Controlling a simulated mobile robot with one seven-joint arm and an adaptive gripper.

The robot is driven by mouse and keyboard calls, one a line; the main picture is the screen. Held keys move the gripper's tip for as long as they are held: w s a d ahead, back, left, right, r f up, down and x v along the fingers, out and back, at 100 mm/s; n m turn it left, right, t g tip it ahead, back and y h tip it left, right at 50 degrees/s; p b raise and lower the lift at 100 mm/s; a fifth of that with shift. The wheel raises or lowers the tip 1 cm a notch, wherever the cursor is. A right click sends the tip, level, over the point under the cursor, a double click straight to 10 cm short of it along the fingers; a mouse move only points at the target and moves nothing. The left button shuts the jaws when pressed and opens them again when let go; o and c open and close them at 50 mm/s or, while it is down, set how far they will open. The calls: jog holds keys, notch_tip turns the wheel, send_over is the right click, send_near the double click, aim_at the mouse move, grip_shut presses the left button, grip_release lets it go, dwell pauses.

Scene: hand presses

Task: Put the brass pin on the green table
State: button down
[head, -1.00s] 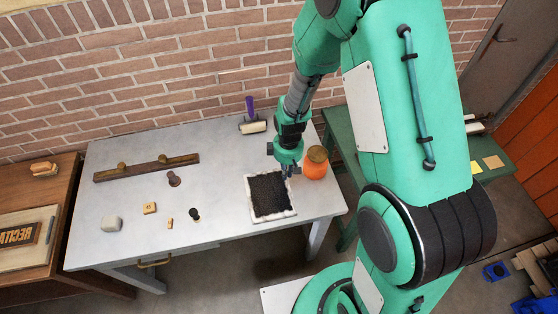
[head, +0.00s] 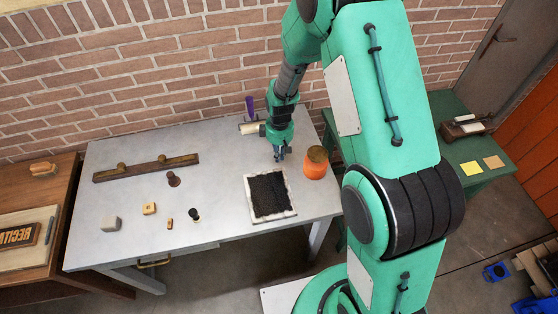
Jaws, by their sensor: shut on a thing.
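My gripper (head: 281,157) is above the back of the grey metal table, just behind the black-filled tray and left of the orange jar. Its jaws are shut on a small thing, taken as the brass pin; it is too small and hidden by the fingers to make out. I see no clear brass pin elsewhere. The green table (head: 493,187) stands at the right, partly hidden behind my arm. A yellow square and a tan square lie on it, with a dark device with a pale roller at its back.
On the grey table (head: 225,185) are a white-rimmed tray (head: 292,212), an orange jar (head: 315,168), a purple-handled roller (head: 250,110), a long wooden bar (head: 145,168) and several small blocks and stamps. A brick wall is close behind.

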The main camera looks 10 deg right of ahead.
jog(key=shift+f, duration=1.75)
jog(key=shift+f, duration=0.1)
jog(key=c, duration=2.3)
grip_release()
jog(key=shift+b, duration=0.3)
jog(key=shift+o, duration=0.6)
jog(key=shift+r, duration=0.2)
notch_tip(320, 180, up, 12)
jog(key=shift+d+f+p, duration=0.1)
jog(key=shift+p, duration=0.55)
